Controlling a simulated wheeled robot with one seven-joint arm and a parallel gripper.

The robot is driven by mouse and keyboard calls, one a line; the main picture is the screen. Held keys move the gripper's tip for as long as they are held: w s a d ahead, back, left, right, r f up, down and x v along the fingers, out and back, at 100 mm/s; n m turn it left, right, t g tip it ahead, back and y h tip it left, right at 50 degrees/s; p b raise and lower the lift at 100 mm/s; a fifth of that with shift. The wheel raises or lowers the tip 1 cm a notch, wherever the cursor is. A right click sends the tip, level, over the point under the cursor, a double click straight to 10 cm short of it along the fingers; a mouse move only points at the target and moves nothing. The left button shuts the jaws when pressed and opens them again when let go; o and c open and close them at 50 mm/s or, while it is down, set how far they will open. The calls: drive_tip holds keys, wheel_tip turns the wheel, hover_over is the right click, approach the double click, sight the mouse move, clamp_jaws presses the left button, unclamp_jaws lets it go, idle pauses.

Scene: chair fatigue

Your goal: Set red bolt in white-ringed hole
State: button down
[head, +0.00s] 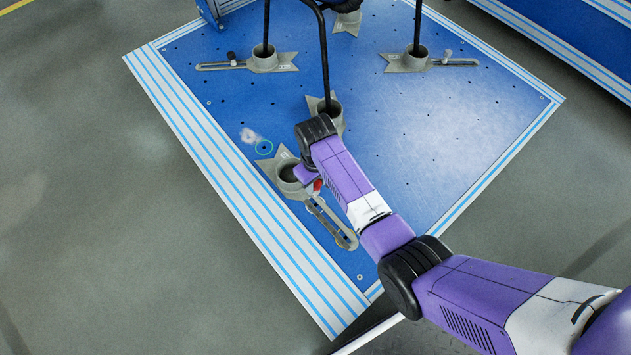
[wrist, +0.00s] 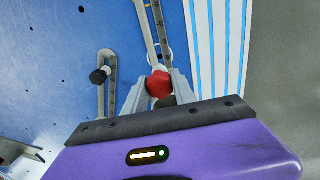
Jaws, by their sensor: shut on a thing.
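My gripper (wrist: 153,92) is shut on the red bolt (wrist: 160,83), whose red head shows between the two fingers. In the head view the red bolt (head: 317,185) is a small red spot beside the near foot clamp, next to its slotted arm (head: 332,222). I cannot tell how high the bolt is above the slot.
The near clamp cup (head: 291,178) stands beside my wrist. Other clamps (head: 263,60) hold black chair legs. A second slotted arm with a black bolt (wrist: 99,76) lies left in the wrist view.

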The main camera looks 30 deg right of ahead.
sight(316, 191)
drive_tip(key=shift+r+p, duration=0.15)
drive_tip(key=shift+p, duration=0.2)
drive_tip(key=shift+f+b, duration=2.15)
drive_tip(key=shift+f, duration=0.9)
drive_tip(key=shift+p, duration=0.7)
drive_tip(key=shift+f+b, duration=2)
drive_tip(key=shift+f, duration=0.55)
drive_tip(key=c, duration=0.9)
unclamp_jaws()
drive_tip(key=shift+c, duration=0.2)
wheel_tip(316, 191, up, 8)
drive_tip(key=p, duration=0.5)
